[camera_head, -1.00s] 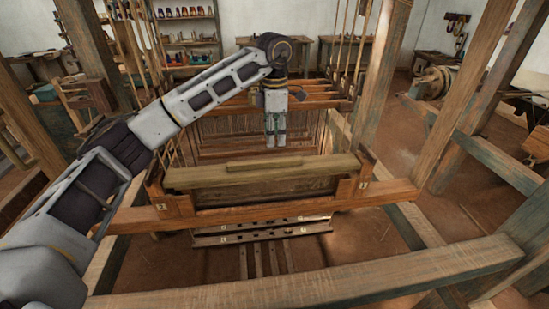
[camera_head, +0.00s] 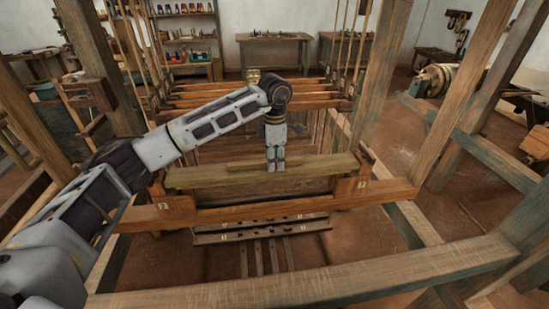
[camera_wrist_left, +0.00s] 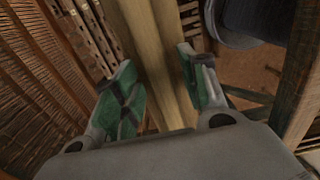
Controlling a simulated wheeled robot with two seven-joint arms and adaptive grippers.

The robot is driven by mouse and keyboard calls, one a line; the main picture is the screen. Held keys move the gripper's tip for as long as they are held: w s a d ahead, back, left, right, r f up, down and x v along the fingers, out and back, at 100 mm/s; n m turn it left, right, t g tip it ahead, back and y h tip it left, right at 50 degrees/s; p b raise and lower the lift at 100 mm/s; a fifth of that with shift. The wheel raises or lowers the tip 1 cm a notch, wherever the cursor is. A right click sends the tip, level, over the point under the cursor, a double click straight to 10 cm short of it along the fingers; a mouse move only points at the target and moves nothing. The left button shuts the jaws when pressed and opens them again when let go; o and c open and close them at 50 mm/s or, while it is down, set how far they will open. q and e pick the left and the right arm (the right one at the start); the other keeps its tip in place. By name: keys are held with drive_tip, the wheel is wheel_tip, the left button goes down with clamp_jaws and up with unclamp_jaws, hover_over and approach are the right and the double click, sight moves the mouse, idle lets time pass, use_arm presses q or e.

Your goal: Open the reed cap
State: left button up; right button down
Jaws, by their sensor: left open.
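The reed cap (camera_head: 215,177) is a long pale wooden bar lying across the top of the loom's batten, with a raised grip strip along its middle. It runs between the two end posts of the reddish wooden frame. My left gripper (camera_head: 275,168) points down at the middle of the cap. In the left wrist view the gripper's green-padded fingers (camera_wrist_left: 160,92) are apart, with the cap (camera_wrist_left: 157,45) passing between them. I cannot tell whether either finger touches it. My right gripper is not in view.
A thick front beam (camera_head: 320,280) crosses near me. Upright posts (camera_head: 370,85) stand at both sides. Behind the cap are the heddle bars (camera_head: 210,98) with hanging cords. Lower slats (camera_head: 262,232) lie below the batten. A workbench (camera_head: 275,48) stands at the back wall.

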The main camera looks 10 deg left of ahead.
use_arm(q)
clamp_jaws()
drive_tip(key=shift+w+a+r+g+p, duration=0.15)
drive_tip(key=shift+w+r+g+p, duration=0.2)
drive_tip(key=shift+g, duration=0.25)
idle(0.4)
drive_tip(key=shift+w+g+h+p, duration=0.15)
drive_tip(key=shift+g+h+p, duration=0.15)
drive_tip(key=shift+h+p, duration=0.1)
drive_tip(key=shift+w+a+r+g+h+p, duration=0.3)
drive_tip(key=shift+w+g, duration=0.15)
drive_tip(key=shift+g, duration=0.35)
drive_tip(key=shift+w+a+r+g+h+p, duration=0.1)
drive_tip(key=shift+w+g+h+p, duration=0.25)
drive_tip(key=shift+g, duration=0.25)
drive_tip(key=shift+w+a+g+h+p, duration=0.3)
drive_tip(key=shift+w+g+p, duration=0.45)
drive_tip(key=shift+p, duration=0.85)
